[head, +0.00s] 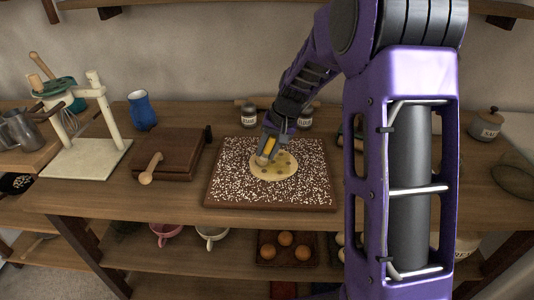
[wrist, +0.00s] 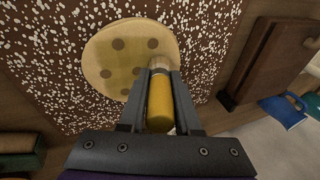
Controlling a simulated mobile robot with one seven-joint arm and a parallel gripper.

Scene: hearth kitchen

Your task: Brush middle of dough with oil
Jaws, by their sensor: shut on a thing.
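The dough (head: 285,168) is a flat pale round on a brown board with white flecks (head: 318,187). In the wrist view the dough (wrist: 105,65) shows several darker round spots. My gripper (head: 268,149) is over the dough's left part in the head view. In the wrist view my gripper (wrist: 159,95) is shut on a brush with a yellow handle (wrist: 160,104) and a pale metal collar (wrist: 159,64). The brush's tip is over the dough's edge area; its bristles are hidden, and I cannot tell whether they touch.
A brown wooden box (head: 172,152) and a wooden spoon-like tool (head: 150,168) lie left of the board. A blue cup (head: 141,110) stands behind them. A cream press stand (head: 88,150) is farther left. Small labelled jars (head: 249,117) stand behind the board.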

